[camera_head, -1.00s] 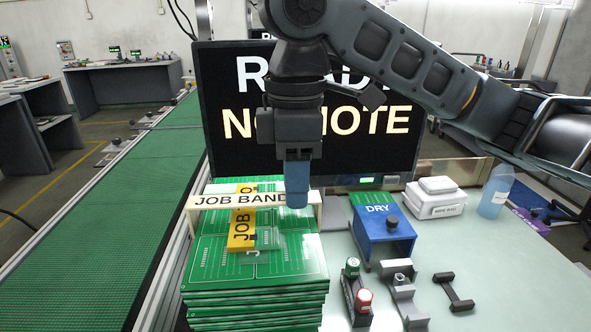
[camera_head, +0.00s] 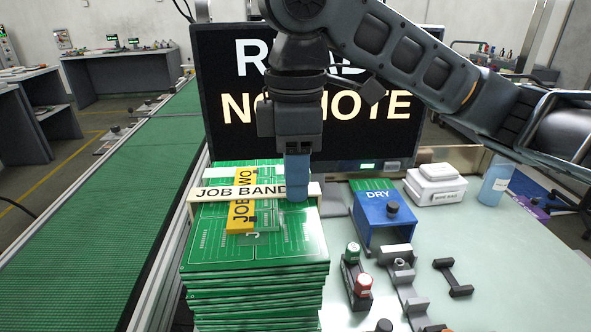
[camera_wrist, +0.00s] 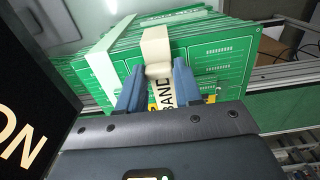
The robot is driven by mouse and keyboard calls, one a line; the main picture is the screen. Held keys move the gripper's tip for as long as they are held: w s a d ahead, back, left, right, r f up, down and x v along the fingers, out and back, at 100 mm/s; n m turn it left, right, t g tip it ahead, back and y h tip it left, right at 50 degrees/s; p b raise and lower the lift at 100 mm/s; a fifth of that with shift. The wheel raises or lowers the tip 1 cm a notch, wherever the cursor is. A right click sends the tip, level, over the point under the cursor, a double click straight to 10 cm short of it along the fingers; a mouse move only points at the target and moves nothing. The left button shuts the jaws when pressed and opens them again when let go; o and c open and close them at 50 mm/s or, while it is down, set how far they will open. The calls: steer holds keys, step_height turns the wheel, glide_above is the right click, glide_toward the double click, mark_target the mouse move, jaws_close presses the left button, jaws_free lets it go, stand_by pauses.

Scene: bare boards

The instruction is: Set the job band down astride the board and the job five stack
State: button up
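The cream job band (camera_head: 235,192), marked JOB BAND, spans the width of the green board stack (camera_head: 255,251), with a short leg at each end. A yellow plate (camera_head: 241,212) reading JOB TWO lies on the top board and passes beneath the band. My gripper (camera_head: 297,178) has its blue fingers at the band's right end. In the wrist view the fingers (camera_wrist: 158,88) sit on either side of the band (camera_wrist: 157,48), shut on it. I cannot tell whether the band's legs touch anything. No job five marking is readable.
A pale strip (camera_head: 222,172) crosses the stack's back. Right of the stack are a blue DRY box (camera_head: 380,222), a holder with green and red-topped bottles (camera_head: 357,275), grey brackets (camera_head: 405,280) and a dark bracket (camera_head: 453,277). A monitor (camera_head: 400,135) stands behind; a green conveyor (camera_head: 90,235) runs left.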

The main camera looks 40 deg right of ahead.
steer(key=o, duration=0.4)
steer(key=shift+o, duration=0.2)
steer(key=shift+r, duration=3.9)
step_height(320, 180, up, 8)
steer(key=shift+s+f, duration=0.1)
steer(key=shift+f, duration=0.05)
